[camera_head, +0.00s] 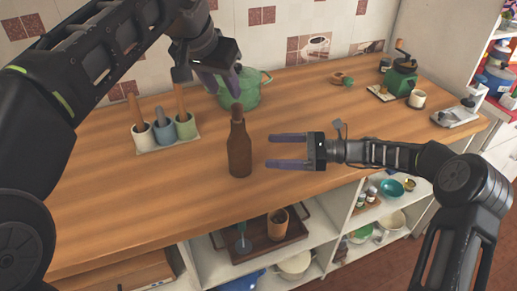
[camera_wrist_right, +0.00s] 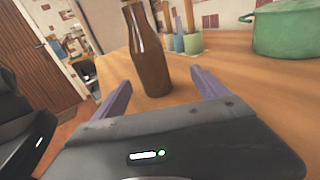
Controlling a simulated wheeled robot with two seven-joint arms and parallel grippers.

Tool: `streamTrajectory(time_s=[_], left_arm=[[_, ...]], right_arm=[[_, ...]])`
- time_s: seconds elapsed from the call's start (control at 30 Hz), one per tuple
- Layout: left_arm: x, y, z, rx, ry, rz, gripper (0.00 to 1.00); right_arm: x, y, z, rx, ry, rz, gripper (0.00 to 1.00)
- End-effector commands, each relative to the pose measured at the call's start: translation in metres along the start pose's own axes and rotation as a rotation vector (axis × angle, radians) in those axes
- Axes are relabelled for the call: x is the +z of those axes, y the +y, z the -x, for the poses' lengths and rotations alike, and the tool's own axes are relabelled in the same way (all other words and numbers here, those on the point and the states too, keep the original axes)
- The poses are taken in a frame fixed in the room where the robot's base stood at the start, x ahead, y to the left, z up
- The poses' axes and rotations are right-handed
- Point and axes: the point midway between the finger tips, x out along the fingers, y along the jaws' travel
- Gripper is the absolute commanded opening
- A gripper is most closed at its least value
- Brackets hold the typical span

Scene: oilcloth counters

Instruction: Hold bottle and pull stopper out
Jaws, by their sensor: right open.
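The brown bottle (camera_head: 239,150) stands upright on the wooden counter, and it also shows in the right wrist view (camera_wrist_right: 148,55). Its stopper (camera_head: 237,108) shows as a brown top at the neck; in the wrist view the top is cut off by the frame edge. My right gripper (camera_head: 268,150) is open and level, just right of the bottle, fingers pointing at it and not touching. In the right wrist view the bottle stands ahead, between the lines of the two fingers. My left gripper (camera_head: 228,94) points down above and slightly left of the stopper, its fingers apart and empty.
A green pot (camera_head: 252,92) stands behind the bottle. A green grinder (camera_head: 402,80) and a white cup (camera_head: 417,99) are at far right. Counter around the bottle is clear.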

Motion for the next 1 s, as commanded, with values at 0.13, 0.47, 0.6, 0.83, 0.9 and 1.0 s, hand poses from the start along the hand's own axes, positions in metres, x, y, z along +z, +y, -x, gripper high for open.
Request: streamTrajectory(time_s=[0.13,0.47,0.6,0.83,0.9,1.0], left_arm=[[0.0,0.0,0.0,0.0,0.0,0.0,0.36],[0.0,0.0,0.0,0.0,0.0,0.0,0.36],[0.0,0.0,0.0,0.0,0.0,0.0,0.36],[0.0,0.0,0.0,0.0,0.0,0.0,0.36],[0.0,0.0,0.0,0.0,0.0,0.0,0.36],[0.0,0.0,0.0,0.0,0.0,0.0,0.36]], right_arm=[[0.011,0.011,-0.039,0.071,-0.062,0.027,0.85],[0.015,0.014,-0.05,0.09,-0.083,0.037,0.85],[0.015,0.014,-0.051,0.09,-0.082,0.037,0.85],[0.016,0.016,-0.067,0.092,-0.083,0.036,0.85],[0.017,0.017,-0.076,0.093,-0.083,0.036,0.85],[0.018,0.019,-0.092,0.093,-0.083,0.037,0.85]])
